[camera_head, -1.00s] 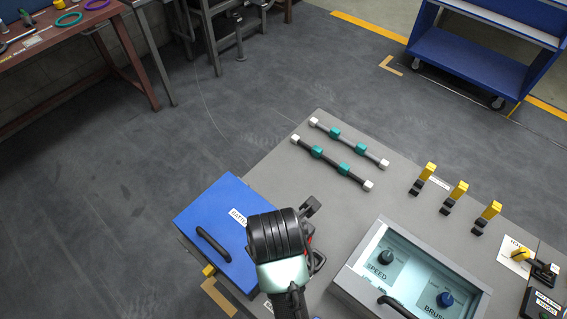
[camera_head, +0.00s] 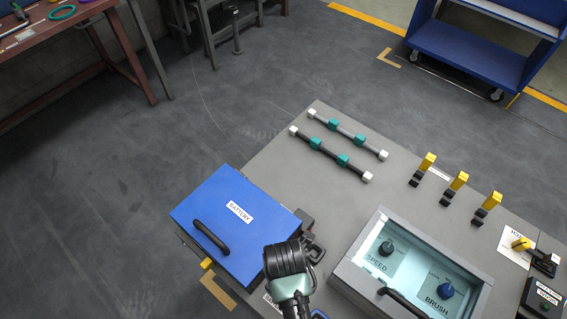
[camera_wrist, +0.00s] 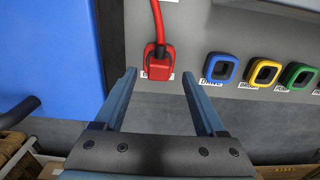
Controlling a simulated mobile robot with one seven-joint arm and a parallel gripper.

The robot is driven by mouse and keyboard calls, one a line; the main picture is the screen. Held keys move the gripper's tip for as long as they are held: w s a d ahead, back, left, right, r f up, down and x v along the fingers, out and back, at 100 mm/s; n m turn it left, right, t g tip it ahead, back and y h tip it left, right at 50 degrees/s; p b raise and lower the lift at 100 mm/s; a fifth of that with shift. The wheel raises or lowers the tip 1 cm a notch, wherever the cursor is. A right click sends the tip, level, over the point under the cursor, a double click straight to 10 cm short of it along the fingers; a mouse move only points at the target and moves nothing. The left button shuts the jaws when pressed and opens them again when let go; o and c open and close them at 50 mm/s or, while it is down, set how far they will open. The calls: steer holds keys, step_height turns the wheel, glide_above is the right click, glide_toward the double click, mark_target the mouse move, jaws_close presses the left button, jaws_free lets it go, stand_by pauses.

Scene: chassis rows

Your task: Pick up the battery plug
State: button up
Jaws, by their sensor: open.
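The red battery plug (camera_wrist: 158,63) shows in the wrist view, with a red cable (camera_wrist: 157,22) running up from its top. It sits against the grey panel, over a white label that it partly covers. My gripper (camera_wrist: 159,74) is open and empty. Its two blue-grey fingers point toward the panel, one on each side of the plug in the picture, and I cannot tell how far short of it they are. In the head view my wrist (camera_head: 287,262) stands by the blue battery box (camera_head: 228,228), and the plug is hidden there.
Blue, yellow and green sockets (camera_wrist: 265,72) line the panel right of the plug. The blue box side (camera_wrist: 50,60) and its dark handle (camera_wrist: 18,116) are close on the left. A glass-lidded control box (camera_head: 372,221) stands right of my wrist.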

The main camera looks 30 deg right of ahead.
steer(key=shift+f, duration=1.6)
steer(key=shift+c, duration=0.3)
jaws_close()
